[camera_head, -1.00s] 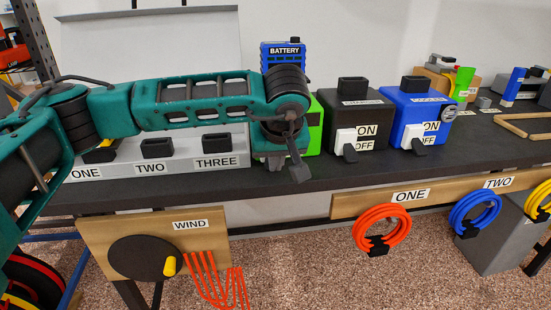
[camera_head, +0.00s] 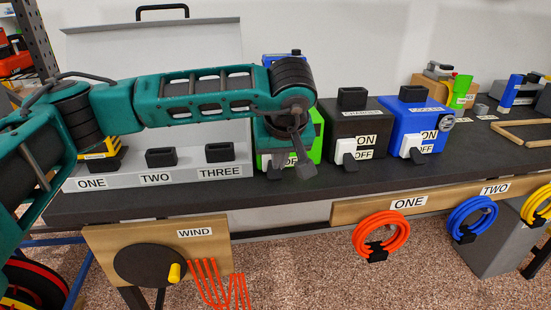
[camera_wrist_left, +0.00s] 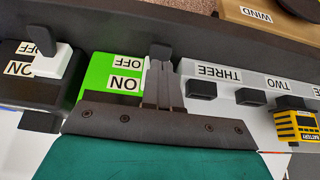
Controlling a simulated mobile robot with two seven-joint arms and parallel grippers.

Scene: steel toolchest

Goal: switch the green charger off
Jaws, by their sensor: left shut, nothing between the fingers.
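The green charger (camera_head: 317,140) stands on the bench, partly hidden behind my left arm. In the left wrist view its green face (camera_wrist_left: 98,75) shows upside-down ON and OFF labels. Its switch lever has a dark knob (camera_head: 274,172) that hangs low, level with the OFF label; the knob also shows in the left wrist view (camera_wrist_left: 160,52). The rest of the switch is mostly covered. My left gripper (camera_head: 305,169) is shut and empty, in front of the charger beside the knob. In the left wrist view its fingers (camera_wrist_left: 163,92) overlap the switch; contact cannot be told. My right gripper is out of view.
A black charger (camera_head: 343,118) and a blue charger (camera_head: 403,112) stand close on the right, levers down at OFF. A grey rack (camera_head: 130,177) with slots ONE, TWO, THREE is on the left, a yellow battery (camera_wrist_left: 297,126) in ONE. Coiled cables hang below the bench front.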

